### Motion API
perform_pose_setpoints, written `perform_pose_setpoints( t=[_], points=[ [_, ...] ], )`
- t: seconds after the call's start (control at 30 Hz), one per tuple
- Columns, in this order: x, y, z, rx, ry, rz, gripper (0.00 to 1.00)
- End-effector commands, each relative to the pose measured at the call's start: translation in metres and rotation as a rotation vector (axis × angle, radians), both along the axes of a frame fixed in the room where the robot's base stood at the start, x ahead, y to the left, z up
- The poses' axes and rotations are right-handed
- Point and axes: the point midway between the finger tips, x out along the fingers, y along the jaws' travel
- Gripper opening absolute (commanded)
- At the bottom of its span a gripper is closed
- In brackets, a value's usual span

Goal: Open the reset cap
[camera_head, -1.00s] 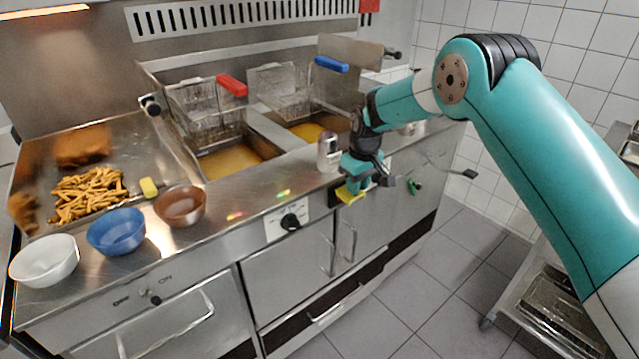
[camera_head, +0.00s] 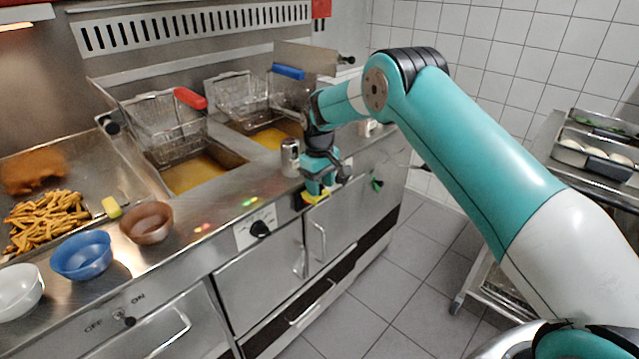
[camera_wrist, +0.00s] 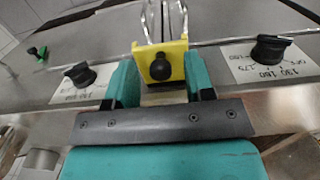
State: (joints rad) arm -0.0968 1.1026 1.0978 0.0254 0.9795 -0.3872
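A small yellow piece with a black round knob (camera_wrist: 160,66), which looks like the reset cap, is on the steel front panel of the fryer. In the head view, its yellow part (camera_head: 315,198) shows just below my gripper, partly hidden by it. My gripper (camera_wrist: 161,80) faces the panel, with one teal finger on each side of the yellow piece. The fingers are apart. Whether they touch its sides I cannot tell. In the head view, my gripper (camera_head: 322,184) is at the counter's front edge.
Black dials (camera_wrist: 80,74) (camera_wrist: 270,48) flank the yellow piece. A green knob (camera_wrist: 36,53) is farther left. A can (camera_head: 290,158) stands on the counter near my gripper. Fryer baskets (camera_head: 165,125) sit behind. A steel rack (camera_head: 590,160) stands at right; the tiled floor between is clear.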

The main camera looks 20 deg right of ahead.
Motion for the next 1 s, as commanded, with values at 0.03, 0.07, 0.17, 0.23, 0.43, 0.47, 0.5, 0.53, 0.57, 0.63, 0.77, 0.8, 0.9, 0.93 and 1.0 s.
perform_pose_setpoints(
  t=[0.03,0.07,0.17,0.23,0.43,0.47,0.5,0.53,0.57,0.63,0.77,0.8,0.9,0.93,1.0],
  points=[
    [0.000,0.001,0.000,0.000,0.000,0.001,0.48],
    [0.000,0.001,0.000,0.000,0.000,0.001,0.48],
    [0.000,0.001,0.000,0.000,0.000,0.001,0.48],
    [0.000,0.001,0.001,0.000,-0.001,0.001,0.48],
    [0.002,0.001,0.021,0.000,-0.004,0.001,0.48],
    [0.002,0.002,0.027,0.000,-0.005,0.001,0.48],
    [0.002,0.002,0.036,0.001,-0.006,0.001,0.48],
    [0.003,0.002,0.043,0.001,-0.006,0.001,0.48],
    [0.003,0.002,0.051,0.000,-0.008,0.001,0.48],
    [0.004,0.002,0.069,0.000,-0.008,0.001,0.48],
    [0.005,0.003,0.103,0.000,-0.005,0.001,0.48],
    [0.005,0.003,0.113,0.001,-0.006,0.001,0.48],
    [0.006,0.004,0.136,0.000,-0.005,0.001,0.48],
    [0.006,0.004,0.142,0.000,-0.004,0.001,0.48],
    [0.006,0.004,0.154,0.001,-0.003,0.003,0.48]
  ],
)
